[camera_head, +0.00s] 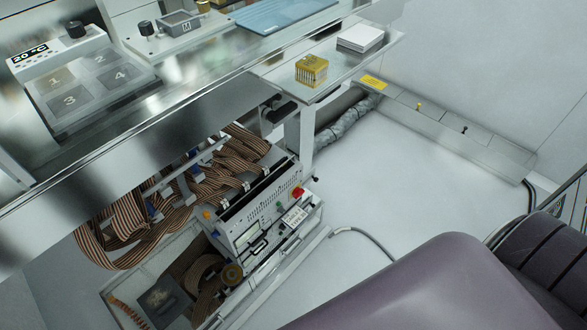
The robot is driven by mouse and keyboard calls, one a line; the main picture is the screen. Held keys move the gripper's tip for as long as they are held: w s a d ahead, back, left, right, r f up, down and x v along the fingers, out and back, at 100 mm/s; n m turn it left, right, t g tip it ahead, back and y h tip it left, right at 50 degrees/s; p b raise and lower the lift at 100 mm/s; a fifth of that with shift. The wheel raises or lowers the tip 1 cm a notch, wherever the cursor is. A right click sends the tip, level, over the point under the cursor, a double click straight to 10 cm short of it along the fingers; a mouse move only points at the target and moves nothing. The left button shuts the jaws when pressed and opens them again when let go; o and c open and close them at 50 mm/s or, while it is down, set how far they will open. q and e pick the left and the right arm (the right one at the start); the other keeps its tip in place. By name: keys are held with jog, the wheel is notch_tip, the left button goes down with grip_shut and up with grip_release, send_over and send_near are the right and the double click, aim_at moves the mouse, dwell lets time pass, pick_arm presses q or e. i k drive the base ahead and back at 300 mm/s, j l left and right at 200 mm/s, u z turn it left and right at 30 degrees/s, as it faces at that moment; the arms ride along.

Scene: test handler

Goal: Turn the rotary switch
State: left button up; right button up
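No gripper of mine shows in the head view. It is not certain which part is the rotary switch. One black round knob (76,29) stands on the panel with the "20 °C" display (30,53) at the upper left. A second black knob (146,28) stands on a plate to its right. A red knob or button (298,191) sits on the front of the rack unit (256,211) under the bench. The positions that these knobs are set to are too small to read.
A metal bench (150,118) crosses the upper left, with numbered plates, a blue tray (285,12), a yellow block (311,71) and a white stack (360,38). Brown ribbon cables (125,229) hang below. A purple padded shape (430,290) fills the bottom right. White floor (375,190) is clear.

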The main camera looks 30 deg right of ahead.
aim_at(297, 193)
jog(key=z, duration=0.95)
